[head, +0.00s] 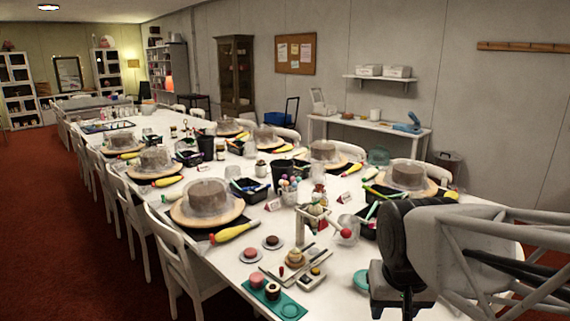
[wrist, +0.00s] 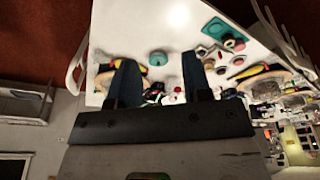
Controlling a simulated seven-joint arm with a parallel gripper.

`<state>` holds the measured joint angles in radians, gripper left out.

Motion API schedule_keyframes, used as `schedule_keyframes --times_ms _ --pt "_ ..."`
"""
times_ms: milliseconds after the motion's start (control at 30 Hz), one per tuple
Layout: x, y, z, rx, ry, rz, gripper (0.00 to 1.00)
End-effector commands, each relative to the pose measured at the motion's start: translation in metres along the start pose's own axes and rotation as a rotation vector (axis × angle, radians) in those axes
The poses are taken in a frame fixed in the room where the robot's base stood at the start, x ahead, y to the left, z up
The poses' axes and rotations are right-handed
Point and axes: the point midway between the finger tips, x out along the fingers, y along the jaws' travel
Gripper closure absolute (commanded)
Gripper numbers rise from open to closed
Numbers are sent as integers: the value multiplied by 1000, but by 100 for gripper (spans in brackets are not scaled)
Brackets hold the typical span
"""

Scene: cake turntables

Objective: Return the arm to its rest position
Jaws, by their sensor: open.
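My gripper (wrist: 160,80) shows in the wrist view as two dark fingers standing apart, with nothing held between them. The wrist view looks upside down, with the white table (wrist: 133,27) beyond the fingers. In the head view my arm reaches in from the right, over the near right corner of the long white table (head: 337,290). Its dark end (head: 390,285) hangs there, and the fingers are hard to make out. A teal round piece (head: 362,279) lies close to it on the table.
Cake turntables, such as the nearest one (head: 195,219), line both sides of the table. A teal board (head: 283,308) and a tray of small cakes (head: 290,279) lie at the near end. White chairs (head: 180,250) stand along the left side. Red floor is open at the left.

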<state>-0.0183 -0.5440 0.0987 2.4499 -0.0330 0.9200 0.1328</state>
Motion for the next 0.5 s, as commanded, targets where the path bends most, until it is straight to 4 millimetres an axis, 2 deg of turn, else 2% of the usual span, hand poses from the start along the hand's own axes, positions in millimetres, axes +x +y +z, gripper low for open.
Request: schedule_keyframes --times_ms 100,200,333,500 --pt "-2 5 24 -31 8 -6 55" --pt "-3 8 39 -52 11 -10 55" --pt "-3 10 50 -70 14 -12 55" --pt "-3 11 54 -77 14 -13 55"
